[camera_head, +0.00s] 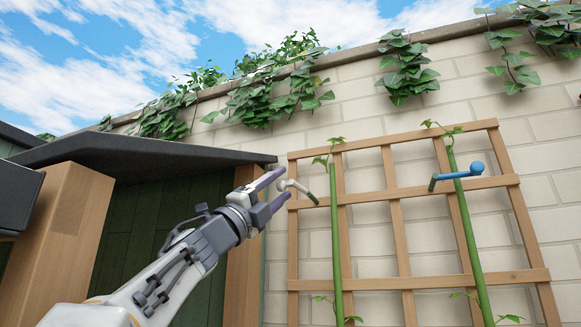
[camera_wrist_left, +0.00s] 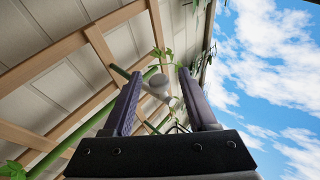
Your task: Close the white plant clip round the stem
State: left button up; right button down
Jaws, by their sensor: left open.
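The white plant clip (camera_head: 297,187) is beside the left green stem (camera_head: 336,230), at the trellis's upper crossbar. It has a round knob at its left end and a bent arm reaching toward the stem; it does not visibly encircle the stem. My left gripper (camera_head: 285,183) is open at the knob, its fingers above and below. In the left wrist view the pale knob (camera_wrist_left: 158,80) shows between the two purple fingers, with the stem (camera_wrist_left: 62,138) passing behind on the left. Contact with the knob cannot be told. My right gripper is not in view.
A wooden trellis (camera_head: 397,215) stands before a pale brick wall (camera_head: 540,150). A blue clip (camera_head: 452,176) crosses the right stem (camera_head: 470,235). A dark-roofed wooden shed (camera_head: 130,152) is close to my left arm. Ivy (camera_head: 275,95) hangs from the wall top.

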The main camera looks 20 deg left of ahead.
pick_arm(q)
jog(key=p+x, duration=0.2)
jog(key=x, duration=0.1)
jog(key=shift+w+d+r, duration=0.2)
jog(key=shift+w, duration=0.1)
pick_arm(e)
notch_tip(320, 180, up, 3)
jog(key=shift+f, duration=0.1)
pick_arm(q)
grip_shut()
dwell(1.0)
